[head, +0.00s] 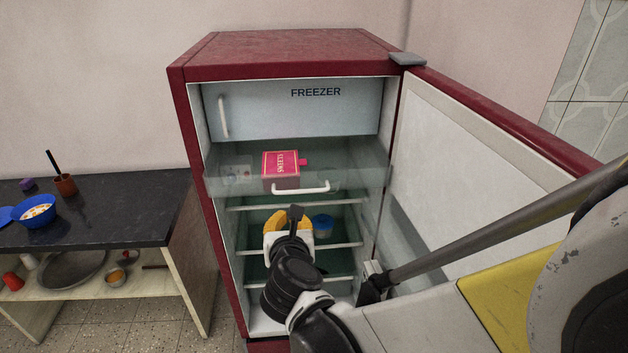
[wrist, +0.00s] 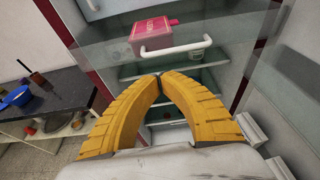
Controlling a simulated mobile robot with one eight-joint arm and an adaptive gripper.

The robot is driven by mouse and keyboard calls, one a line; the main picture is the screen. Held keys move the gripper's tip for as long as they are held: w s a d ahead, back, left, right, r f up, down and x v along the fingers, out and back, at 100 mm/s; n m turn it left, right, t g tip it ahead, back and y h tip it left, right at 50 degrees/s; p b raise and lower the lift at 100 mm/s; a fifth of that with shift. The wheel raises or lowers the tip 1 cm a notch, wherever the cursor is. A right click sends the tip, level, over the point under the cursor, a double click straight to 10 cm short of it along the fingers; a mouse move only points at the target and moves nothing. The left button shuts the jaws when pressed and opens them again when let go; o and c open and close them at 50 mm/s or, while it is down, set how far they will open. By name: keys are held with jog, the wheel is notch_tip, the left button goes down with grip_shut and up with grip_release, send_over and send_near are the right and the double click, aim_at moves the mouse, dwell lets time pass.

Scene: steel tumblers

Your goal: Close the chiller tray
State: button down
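The chiller tray (head: 345,178) is a clear, glassy drawer below the freezer compartment. It stands out past the front of the red fridge (head: 185,130). Its white handle (head: 301,189) runs across the front and also shows in the wrist view (wrist: 178,50). My gripper (head: 294,212) is in front of the fridge, below the handle in the picture. In the wrist view its two yellow fingers (wrist: 160,77) meet at the tips with nothing between them. The tips appear apart from the handle.
A pink sweets box (head: 281,166) sits in the tray. The freezer door (head: 290,108) above is shut. The fridge door (head: 470,150) stands open at the right. A blue-lidded container (head: 323,225) is on a lower shelf. A dark counter (head: 120,205) is at the left.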

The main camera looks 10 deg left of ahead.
jog(key=f+b+x, duration=0.1)
jog(key=b+x, duration=0.3)
jog(key=x, duration=0.9)
jog(key=shift+d, duration=0.2)
jog(key=shift+w+f, duration=0.1)
jog(key=shift+w, duration=0.1)
jog(key=w+a, duration=0.2)
jog(key=w, duration=0.5)
jog(key=w+a, duration=0.1)
jog(key=w, duration=0.6)
jog(key=w+a, duration=0.2)
jog(key=w, duration=0.5)
jog(key=shift+w+a+p, duration=0.2)
jog(key=shift+a+p, duration=0.1)
jog(key=shift+p, duration=0.05)
jog(key=shift+s, duration=0.1)
